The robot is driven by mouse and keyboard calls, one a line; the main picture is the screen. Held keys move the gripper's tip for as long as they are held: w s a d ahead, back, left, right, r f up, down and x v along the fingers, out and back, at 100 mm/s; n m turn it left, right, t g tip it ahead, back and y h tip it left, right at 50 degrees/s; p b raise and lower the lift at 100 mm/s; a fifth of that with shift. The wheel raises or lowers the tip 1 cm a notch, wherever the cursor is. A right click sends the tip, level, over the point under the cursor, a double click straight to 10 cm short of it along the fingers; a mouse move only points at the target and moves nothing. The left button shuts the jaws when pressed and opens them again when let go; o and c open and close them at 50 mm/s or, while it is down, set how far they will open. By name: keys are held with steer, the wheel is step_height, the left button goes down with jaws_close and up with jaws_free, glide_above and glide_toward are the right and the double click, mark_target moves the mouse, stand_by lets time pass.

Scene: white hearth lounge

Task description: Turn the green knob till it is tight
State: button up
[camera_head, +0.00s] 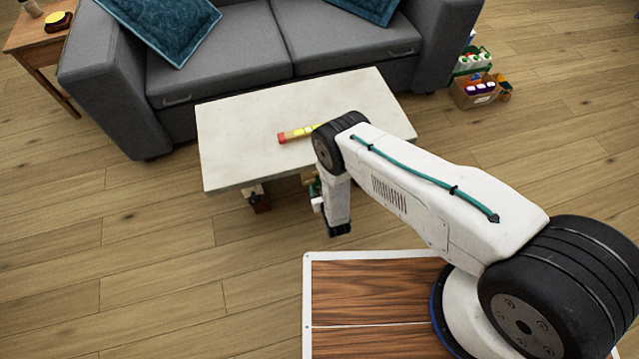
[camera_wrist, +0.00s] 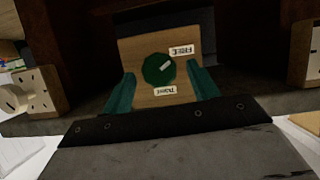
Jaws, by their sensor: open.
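The green knob (camera_wrist: 158,69) is a round, faceted dial on an upright wooden panel (camera_wrist: 134,53) in the wrist view. A white mark on the knob points to the upper right, toward a white label (camera_wrist: 181,51) that seems to read FREE upside down. A second white label (camera_wrist: 165,90) sits just below the knob; its upside-down word is hard to read. My gripper (camera_wrist: 161,70) is open, its two teal fingers on the left and right of the knob with a gap at each side. Whether the tips reach knob depth I cannot tell. The knob cannot be made out in the head view.
A pale low table (camera_head: 238,150) stands before a grey sofa (camera_head: 230,60), with a red, yellow and wooden bar (camera_head: 297,134) on top. A crate (camera_head: 476,92) stands right of the sofa. Floor left is clear.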

steer(key=shift+x, duration=1.4)
steer(key=c, duration=1)
steer(key=m+y, duration=0.3)
steer(key=m, duration=0.1)
steer(key=shift+d+m+g, duration=0.1)
steer(key=shift+m+g, duration=0.2)
steer(key=m+y, duration=0.2)
steer(key=m, duration=0.2)
steer(key=shift+f+m+y, duration=0.1)
steer(key=shift+m+y, duration=0.3)
